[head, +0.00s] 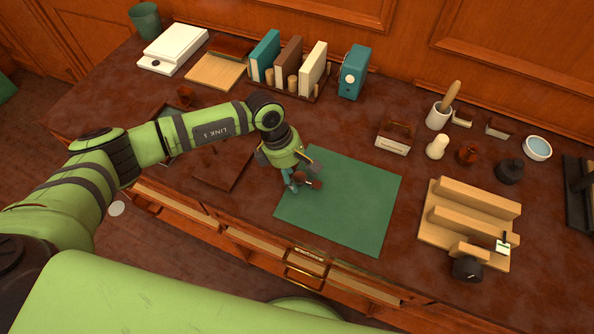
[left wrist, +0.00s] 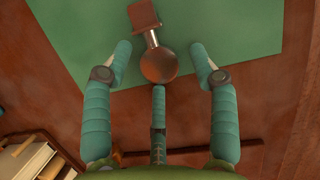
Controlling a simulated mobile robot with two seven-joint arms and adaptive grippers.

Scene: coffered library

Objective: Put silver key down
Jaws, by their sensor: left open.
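My left gripper (head: 300,178) is over the left part of the green mat (head: 350,210) on the desk. In the left wrist view its fingers (left wrist: 160,68) are spread open, with nothing held. Between and just beyond the fingertips lies an object with a round brown knob, a short silver shank and a reddish-brown block (left wrist: 158,66); it also shows beside the gripper in the head view (head: 312,184). It looks like it rests on the mat, apart from the fingers. I cannot make out a silver key for certain in either view. My right gripper is not in view.
A stepped wooden rack (head: 470,215) stands right of the mat, with a black round item (head: 467,268) at its front. The mat's right part is clear.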

